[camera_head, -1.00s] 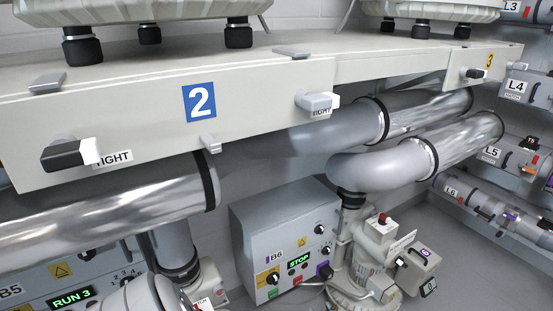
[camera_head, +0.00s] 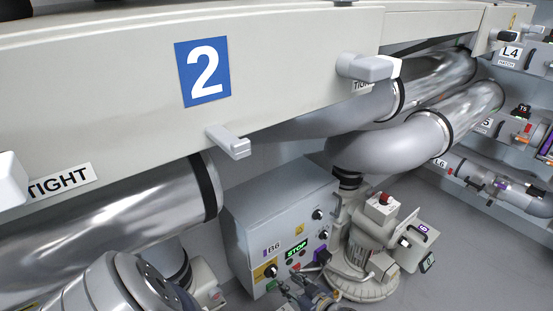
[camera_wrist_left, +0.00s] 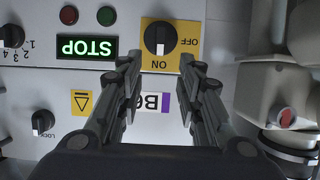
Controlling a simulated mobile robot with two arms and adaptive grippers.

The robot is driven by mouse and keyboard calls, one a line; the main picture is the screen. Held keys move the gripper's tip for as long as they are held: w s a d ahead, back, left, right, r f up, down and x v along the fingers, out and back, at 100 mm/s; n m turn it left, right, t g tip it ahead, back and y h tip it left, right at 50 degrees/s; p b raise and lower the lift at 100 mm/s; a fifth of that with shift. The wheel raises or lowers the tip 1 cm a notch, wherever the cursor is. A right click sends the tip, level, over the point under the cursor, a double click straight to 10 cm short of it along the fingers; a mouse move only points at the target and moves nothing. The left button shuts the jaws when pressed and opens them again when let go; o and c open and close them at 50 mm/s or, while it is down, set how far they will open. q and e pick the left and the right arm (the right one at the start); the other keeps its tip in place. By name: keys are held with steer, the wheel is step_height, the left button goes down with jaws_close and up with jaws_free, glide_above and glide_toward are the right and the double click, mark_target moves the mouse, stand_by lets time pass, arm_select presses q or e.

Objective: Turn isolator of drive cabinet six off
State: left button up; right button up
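Drive cabinet B6 (camera_head: 280,225) is a grey box with a lit green STOP display (camera_head: 296,249). Its isolator, a black rotary knob (camera_head: 270,271) on a yellow plate, is low on the front. In the left wrist view, which shows the cabinet upside down, the knob (camera_wrist_left: 159,38) has its white mark towards ON; OFF is at upper right. My left gripper (camera_head: 312,292) is low in front of the cabinet. In the left wrist view its fingers (camera_wrist_left: 159,62) are open and empty, tips on either side below the knob. Contact is not visible. My right gripper is not in view.
A grey beam marked 2 (camera_head: 130,75) with protruding handles runs above. A pump-like machine (camera_head: 372,240) stands right of the cabinet. Metal pipes (camera_head: 110,215) pass at left and behind. Open floor (camera_head: 470,260) shows at right.

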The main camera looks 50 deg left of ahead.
mark_target(275, 271)
arm_select(q)
steer(key=b+x, duration=0.1)
steer(key=x, duration=0.3)
steer(key=shift+a+f, duration=0.1)
steer(key=shift+f, duration=0.05)
steer(key=shift+b+x, duration=0.3)
steer(key=shift+x, duration=0.65)
steer(key=shift+a+f, duration=0.15)
steer(key=shift+a, duration=0.3)
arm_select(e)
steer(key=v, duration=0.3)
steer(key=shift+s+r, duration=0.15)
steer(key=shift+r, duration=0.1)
arm_select(q)
jaws_close()
